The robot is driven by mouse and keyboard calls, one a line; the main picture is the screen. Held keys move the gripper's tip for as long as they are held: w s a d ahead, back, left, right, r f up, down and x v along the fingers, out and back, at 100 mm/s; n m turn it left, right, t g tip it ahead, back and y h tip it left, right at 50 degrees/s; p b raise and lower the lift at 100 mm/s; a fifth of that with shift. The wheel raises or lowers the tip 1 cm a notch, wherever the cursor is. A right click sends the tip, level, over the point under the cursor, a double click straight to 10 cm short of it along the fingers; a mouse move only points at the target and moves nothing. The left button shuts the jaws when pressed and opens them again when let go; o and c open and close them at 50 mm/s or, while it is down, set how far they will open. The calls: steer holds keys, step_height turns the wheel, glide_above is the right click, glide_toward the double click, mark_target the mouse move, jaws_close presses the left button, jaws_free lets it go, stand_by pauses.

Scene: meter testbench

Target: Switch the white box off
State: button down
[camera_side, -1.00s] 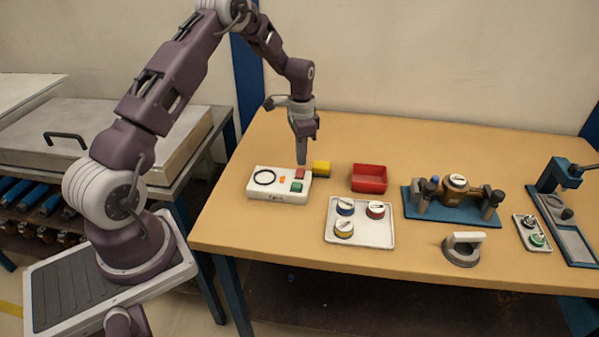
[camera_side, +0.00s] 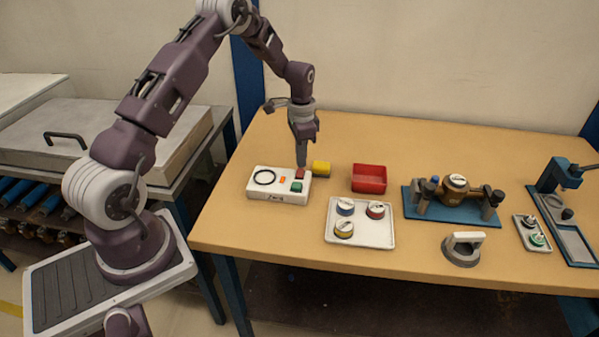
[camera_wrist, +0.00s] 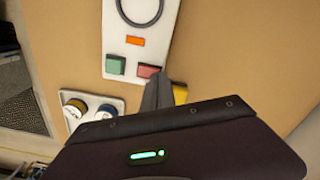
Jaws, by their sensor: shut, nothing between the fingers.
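The white box (camera_side: 264,195) lies on the left part of the table. It has a dark ring, a small orange light (camera_side: 283,179), a red button (camera_side: 301,174) and a green button (camera_side: 296,187) on top. In the wrist view the white box (camera_wrist: 120,45) shows the green button (camera_wrist: 115,65), the orange light (camera_wrist: 135,41) and the red button (camera_wrist: 148,71). My gripper (camera_side: 302,164) is shut and empty, pointing down with its tip at the red button. The fingers partly cover that button in the wrist view, so I cannot tell whether they touch it.
A yellow block (camera_side: 321,169) stands just right of my gripper. A red bin (camera_side: 369,179) and a white tray (camera_side: 387,237) with several round meters lie further right. A blue fixture (camera_side: 470,217) and a grey-handled piece (camera_side: 462,250) stand beyond.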

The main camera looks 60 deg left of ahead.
steer(key=shift+f, duration=0.4)
stand_by(0.8)
stand_by(0.5)
steer(key=shift+r, duration=3)
steer(key=s+d+r+n+t, duration=0.1)
steer(key=s+d+r+t, duration=0.1)
steer(key=s+d+r, duration=0.7)
steer(key=s+d+r+n+t, duration=0.1)
steer(key=s+d+r, duration=0.3)
steer(key=r, duration=0.8)
steer(key=s+d+n+t, duration=0.1)
steer(key=s+d, duration=0.2)
steer(key=s, duration=0.5)
steer(key=s+d+n+t, duration=0.1)
steer(key=s+d, duration=0.3)
steer(key=s, duration=0.4)
steer(key=shift+s+d+r+t, duration=0.15)
steer(key=shift+s+r+t, duration=0.15)
steer(key=shift+s+r, duration=0.15)
